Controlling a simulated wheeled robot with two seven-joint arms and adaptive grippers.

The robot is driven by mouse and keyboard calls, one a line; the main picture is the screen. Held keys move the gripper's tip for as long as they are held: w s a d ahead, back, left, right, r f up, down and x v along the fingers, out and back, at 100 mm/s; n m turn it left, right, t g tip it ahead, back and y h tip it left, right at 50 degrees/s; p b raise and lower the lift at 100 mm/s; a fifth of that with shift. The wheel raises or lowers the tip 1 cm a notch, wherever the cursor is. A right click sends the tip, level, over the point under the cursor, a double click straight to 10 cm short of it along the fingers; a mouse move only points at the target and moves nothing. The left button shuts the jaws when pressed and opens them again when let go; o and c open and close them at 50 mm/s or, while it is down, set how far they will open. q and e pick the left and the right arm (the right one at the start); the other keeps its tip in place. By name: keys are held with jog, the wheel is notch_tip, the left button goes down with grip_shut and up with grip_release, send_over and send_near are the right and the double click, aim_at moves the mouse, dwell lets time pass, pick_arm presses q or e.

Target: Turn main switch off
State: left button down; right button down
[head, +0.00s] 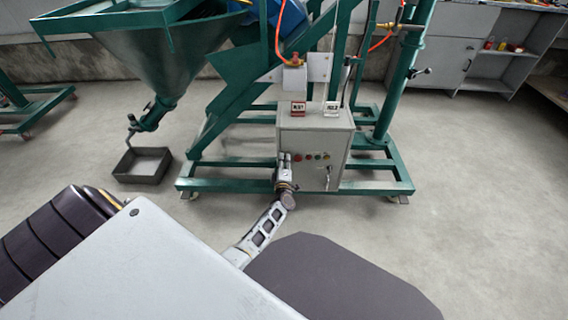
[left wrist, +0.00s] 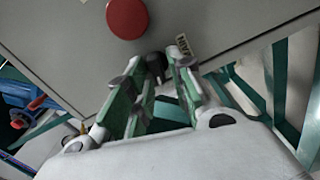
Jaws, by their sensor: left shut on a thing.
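The main switch shows in the left wrist view as a small black knob (left wrist: 154,64) on the grey control box face, beside a label that appears to read MAIN (left wrist: 183,45). My left gripper (left wrist: 158,72) has its two green-padded fingers on either side of the knob and is shut on it. In the head view my left gripper (head: 284,160) is at the left part of the front of the control box (head: 315,122), and it hides the switch there. The exact turn position of the knob cannot be told. My right gripper is not in view.
A large red button (left wrist: 127,18) sits close to the fingers. The box stands in a green frame (head: 390,170). A dark tray (head: 143,165) lies under a green hopper (head: 165,60). The floor at right is clear.

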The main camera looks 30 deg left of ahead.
pick_arm(q)
jog(key=shift+f+n+b, duration=0.2)
jog(key=shift+n+b, duration=0.25)
jog(key=shift+n, duration=0.75)
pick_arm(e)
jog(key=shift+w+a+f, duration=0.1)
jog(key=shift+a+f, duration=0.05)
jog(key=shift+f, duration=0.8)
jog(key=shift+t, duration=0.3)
pick_arm(q)
jog(key=c, duration=1.5)
grip_release()
jog(key=shift+r+m, duration=0.15)
jog(key=shift+m, duration=0.15)
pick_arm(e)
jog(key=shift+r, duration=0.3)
